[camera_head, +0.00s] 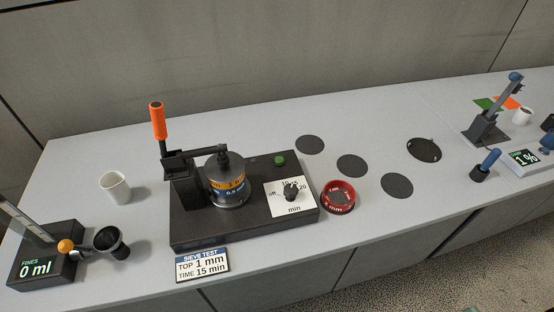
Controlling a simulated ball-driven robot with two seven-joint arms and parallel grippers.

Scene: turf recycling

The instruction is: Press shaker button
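The shaker (188,228) is a dark base standing on the grey bench at the left of the head view. A green button (280,160) sits on its back right part. A sieve stack (228,186) with blue, orange and metal bands stands on the base under a black clamp arm. The clamp lever with an orange handle (158,121) points upright. A black timer knob (291,192) sits on a white dial plate marked "min"; its exact setting is too small to tell. Neither of my grippers is in view.
A sign (202,264) reads "SIEVE TEST, TOP 1 mm, TIME 15 min". A red sieve (339,197) stands right of the shaker. Several flat dark discs (352,166) lie on the otherwise clear middle.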

